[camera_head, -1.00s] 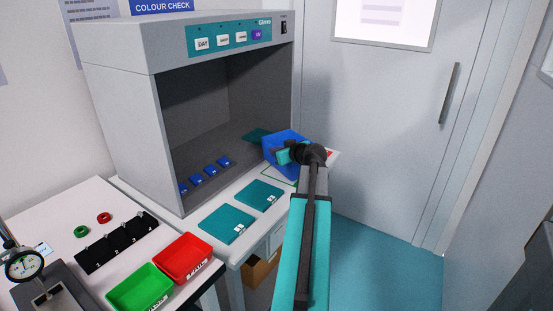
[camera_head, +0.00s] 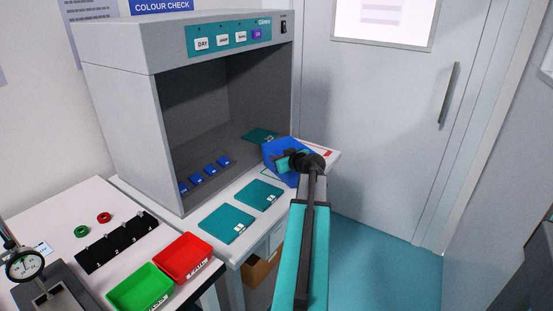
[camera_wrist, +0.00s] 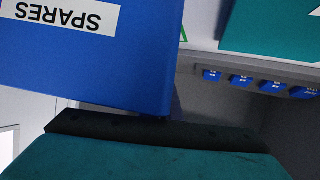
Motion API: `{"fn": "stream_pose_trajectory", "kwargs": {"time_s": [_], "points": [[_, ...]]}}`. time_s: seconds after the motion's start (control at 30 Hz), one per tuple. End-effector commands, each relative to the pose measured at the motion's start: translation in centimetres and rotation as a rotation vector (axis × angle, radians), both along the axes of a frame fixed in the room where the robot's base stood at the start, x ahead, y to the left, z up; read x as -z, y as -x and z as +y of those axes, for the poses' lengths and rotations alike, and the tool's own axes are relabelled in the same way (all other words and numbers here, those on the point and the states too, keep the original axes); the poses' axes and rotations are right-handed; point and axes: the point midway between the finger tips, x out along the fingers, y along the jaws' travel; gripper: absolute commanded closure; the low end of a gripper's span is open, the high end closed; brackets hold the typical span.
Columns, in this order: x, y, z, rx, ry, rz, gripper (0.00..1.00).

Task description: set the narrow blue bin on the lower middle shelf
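The narrow blue bin (camera_head: 274,152) is at the right end of the light bench, in front of the cabinet's right side, and it looks tilted. My gripper (camera_head: 284,161) is at the bin's near right side and appears shut on its wall. In the wrist view the blue bin (camera_wrist: 120,65) fills the upper left, with an upside-down white SPARES label, close against the dark finger pad of my gripper (camera_wrist: 155,128). The far finger is hidden. The lower middle shelf is not in view.
A grey light cabinet (camera_head: 120,130) stands behind, with several small blue blocks inside. Teal pads (camera_head: 226,224) lie on the bench (camera_head: 205,208). Green (camera_head: 140,287) and red (camera_head: 183,257) bins stand front left. Open teal floor (camera_head: 375,265) lies right, before a closed door (camera_head: 385,130).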

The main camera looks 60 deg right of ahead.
Motion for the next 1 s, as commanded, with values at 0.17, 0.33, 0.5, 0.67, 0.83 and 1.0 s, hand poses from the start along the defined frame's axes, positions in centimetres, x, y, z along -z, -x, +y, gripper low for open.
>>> {"fn": "stream_pose_trajectory", "kwargs": {"time_s": [0.17, 0.33, 0.5, 0.67, 0.83, 1.0], "points": [[0.13, -0.02, -0.02, 0.000, 0.002, 0.000, 1.00], [0.21, -0.01, 0.02, 0.000, 0.000, 0.000, 0.85], [0.21, -0.02, 0.01, 0.000, 0.000, 0.000, 0.78], [0.20, -0.01, 0.01, 0.000, 0.000, 0.000, 0.78], [-0.02, -0.02, 0.02, 0.000, 0.000, 0.000, 0.78], [-0.37, 0.86, 0.45, 0.001, 0.000, 0.000, 0.78]]}}
